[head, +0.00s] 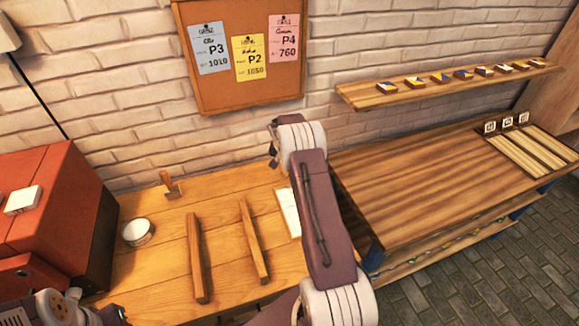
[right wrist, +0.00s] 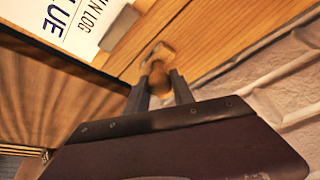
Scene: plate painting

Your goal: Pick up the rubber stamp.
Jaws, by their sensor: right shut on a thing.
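The rubber stamp (right wrist: 158,78), a small wooden piece with a rounded handle and a paler block end, shows in the right wrist view. My right gripper (right wrist: 160,92) is shut on its handle, one dark finger on each side. The stamp is over or on the wooden table near the wall; I cannot tell whether it touches the table. In the head view my right arm hides most of the gripper and the stamp. My left gripper is not in view; only part of my left arm shows at the lower left.
A white log sheet (head: 288,212) lies left of my right arm. Two wooden bars (head: 197,258), a small wooden stand (head: 170,185) and a round white tin (head: 138,232) are on the table. A red box-like unit (head: 60,200) stands left. The right bench (head: 410,190) is mostly clear.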

